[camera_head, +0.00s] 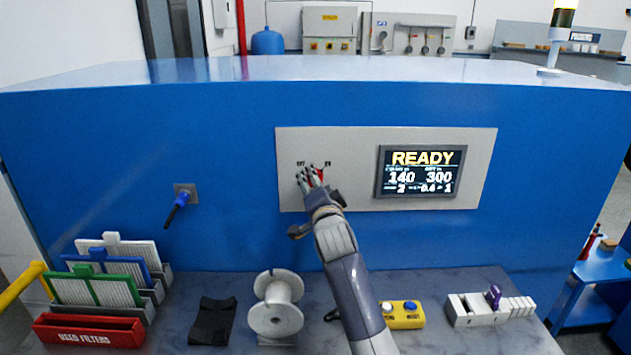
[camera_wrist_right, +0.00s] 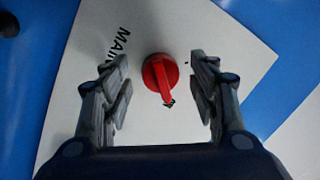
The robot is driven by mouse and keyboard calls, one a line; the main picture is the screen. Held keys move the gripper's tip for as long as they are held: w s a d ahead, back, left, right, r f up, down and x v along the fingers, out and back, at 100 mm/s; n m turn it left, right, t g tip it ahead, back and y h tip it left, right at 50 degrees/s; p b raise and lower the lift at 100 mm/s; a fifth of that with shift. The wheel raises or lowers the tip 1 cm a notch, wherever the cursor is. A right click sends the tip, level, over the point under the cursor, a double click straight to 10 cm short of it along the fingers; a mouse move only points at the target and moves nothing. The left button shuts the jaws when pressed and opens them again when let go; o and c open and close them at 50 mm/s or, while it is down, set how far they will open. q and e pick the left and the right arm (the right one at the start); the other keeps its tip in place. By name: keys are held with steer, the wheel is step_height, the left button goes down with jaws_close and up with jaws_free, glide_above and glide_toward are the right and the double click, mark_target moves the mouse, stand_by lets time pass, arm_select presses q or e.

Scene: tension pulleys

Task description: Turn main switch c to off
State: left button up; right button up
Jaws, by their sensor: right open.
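A red rotary switch (camera_wrist_right: 160,76) sits on a light grey panel (camera_wrist_right: 85,60) in the right wrist view. Its handle points down and slightly right in that view, and part of a label reading "MAIN" shows beside it. In the head view the switch (camera_head: 319,174) is partly hidden behind my right gripper (camera_head: 310,180). In the right wrist view my right gripper (camera_wrist_right: 163,88) is open, with one finger on each side of the switch and a gap to it on both sides. My left gripper is not in view.
The panel's screen (camera_head: 421,172) reads READY. The bench below holds filter racks (camera_head: 105,290), a white spool (camera_head: 277,305), a yellow button box (camera_head: 403,315) and a grey block (camera_head: 490,309).

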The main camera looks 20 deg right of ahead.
steer(key=shift+w, duration=0.3)
steer(key=shift+c, duration=0.6)
steer(key=c, duration=0.9)
steer(key=shift+c, duration=0.2)
steer(key=n+p, duration=0.2)
steer(key=n, duration=0.3)
steer(key=n+g+h+p, duration=0.1)
steer(key=n+p, duration=0.1)
steer(key=n, duration=0.3)
steer(key=n+g+h+p, duration=0.1)
steer(key=n+p, duration=0.1)
steer(key=n, duration=0.4)
steer(key=shift+r, duration=0.15)
steer(key=shift+n, duration=0.3)
